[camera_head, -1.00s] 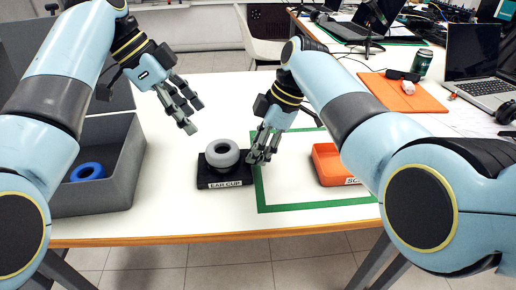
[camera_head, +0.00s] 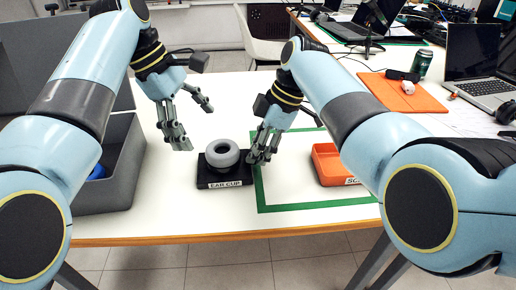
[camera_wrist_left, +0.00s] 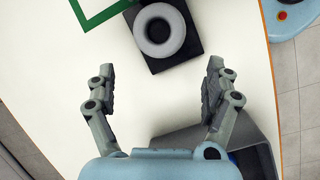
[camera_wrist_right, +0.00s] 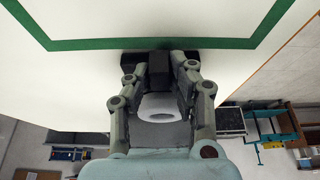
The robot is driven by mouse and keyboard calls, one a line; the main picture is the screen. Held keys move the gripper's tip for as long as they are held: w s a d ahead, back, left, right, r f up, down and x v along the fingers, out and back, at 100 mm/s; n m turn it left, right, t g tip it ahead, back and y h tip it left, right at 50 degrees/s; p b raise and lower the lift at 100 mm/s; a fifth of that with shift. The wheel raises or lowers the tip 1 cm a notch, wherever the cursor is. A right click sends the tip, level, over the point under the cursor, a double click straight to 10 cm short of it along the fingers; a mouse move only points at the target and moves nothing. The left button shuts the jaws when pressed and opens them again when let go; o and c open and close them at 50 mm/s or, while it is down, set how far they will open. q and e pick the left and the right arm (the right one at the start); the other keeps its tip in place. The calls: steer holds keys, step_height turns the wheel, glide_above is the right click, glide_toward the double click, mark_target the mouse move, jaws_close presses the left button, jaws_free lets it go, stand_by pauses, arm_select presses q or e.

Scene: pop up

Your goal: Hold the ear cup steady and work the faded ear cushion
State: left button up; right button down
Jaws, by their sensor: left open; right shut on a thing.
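The faded grey ear cushion (camera_head: 222,153) sits on top of the black ear cup (camera_head: 205,177), whose front label reads "EAR CUP". Both also show in the left wrist view, the cushion (camera_wrist_left: 159,31) above the cup's square base (camera_wrist_left: 190,62). My right gripper (camera_head: 262,158) is shut on the right side of the ear cup; its fingers (camera_wrist_right: 160,75) close on a dark part in the right wrist view. My left gripper (camera_head: 195,125) is open and empty, above the table to the left of the cushion. A blue ring (camera_head: 97,172) lies in the grey bin, partly hidden by my left arm.
The grey bin (camera_head: 125,170) stands at the left table edge. An orange tray (camera_head: 326,165) sits inside a green outline (camera_head: 290,207) on the right, partly behind my right arm. White table between bin and ear cup is clear.

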mark_target(219, 148)
arm_select(q)
steer(key=n, duration=0.2)
steer(key=d+n, duration=0.1)
steer(key=d+f+n, duration=0.1)
steer(key=n, duration=0.1)
steer(key=shift+s+n, duration=0.2)
steer(key=shift+n, duration=0.1)
steer(key=shift+d, duration=0.3)
steer(key=shift+s+d+f, duration=0.1)
steer(key=shift+d+f, duration=0.05)
steer(key=shift+f, duration=0.25)
steer(key=shift+x, duration=1.95)
steer(key=c, duration=1.2)
steer(key=shift+r, duration=0.35)
